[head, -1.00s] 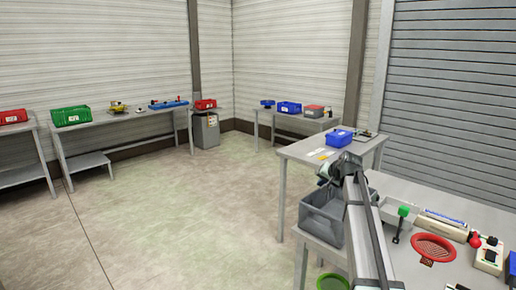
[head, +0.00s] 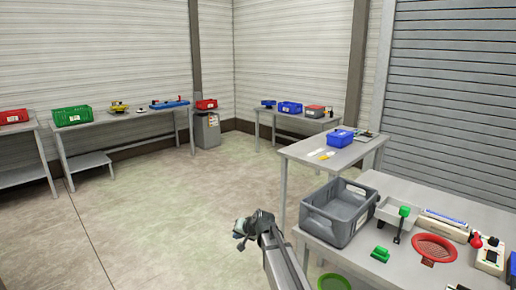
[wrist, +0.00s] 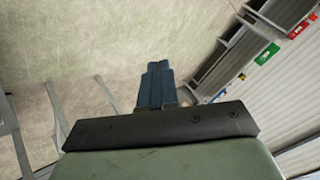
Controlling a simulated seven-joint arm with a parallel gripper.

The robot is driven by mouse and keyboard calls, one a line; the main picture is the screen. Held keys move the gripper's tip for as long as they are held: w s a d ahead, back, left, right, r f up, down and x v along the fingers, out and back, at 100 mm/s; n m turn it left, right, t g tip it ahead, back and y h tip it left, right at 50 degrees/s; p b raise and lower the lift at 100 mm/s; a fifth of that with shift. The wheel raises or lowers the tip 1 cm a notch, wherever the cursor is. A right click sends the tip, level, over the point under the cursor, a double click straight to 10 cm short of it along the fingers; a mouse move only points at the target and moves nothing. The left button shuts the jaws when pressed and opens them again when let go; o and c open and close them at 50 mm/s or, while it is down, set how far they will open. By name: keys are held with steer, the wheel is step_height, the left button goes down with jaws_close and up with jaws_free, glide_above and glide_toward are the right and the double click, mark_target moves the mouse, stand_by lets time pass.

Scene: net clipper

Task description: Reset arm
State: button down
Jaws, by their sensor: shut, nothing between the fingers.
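My gripper (head: 240,241) shows in the head view at the end of my arm, over bare floor to the left of the near table. In the wrist view my gripper (wrist: 156,70) has its two dark fingers together, with nothing between them. The wrist view behind the fingers shows floor, table legs and the far wall. My gripper touches no object.
The near table (head: 425,192) at right holds a grey crate (head: 353,232), a green piece (head: 380,254), a red round mesh (head: 434,248) and several tools. A green bin (head: 334,282) is below its left edge. Further tables stand along the walls. The floor (head: 150,215) is clear.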

steer(key=s+d+f+g+h, duration=0.1)
steer(key=s+d+f+g, duration=0.1)
steer(key=s+d+f, duration=0.55)
steer(key=s+d+f+g+h, duration=0.1)
steer(key=s+d+f+g, duration=0.1)
steer(key=s+f, duration=0.95)
steer(key=s+d+f+g+h, duration=0.2)
steer(key=s+d+f, duration=0.4)
steer(key=f, duration=0.6)
steer(key=s+d+f+g, duration=0.2)
steer(key=s+d+f, duration=0.1)
steer(key=s, duration=0.9)
steer(key=s+d+f+n+g+h, duration=0.1)
steer(key=s+d+f+g, duration=0.1)
steer(key=s, duration=1)
steer(key=s+d+f+g+h, duration=0.1)
steer(key=s+d+f+g, duration=0.2)
steer(key=s, duration=1)
steer(key=shift+d+f, duration=0.8)
steer(key=shift+f, duration=0.1)
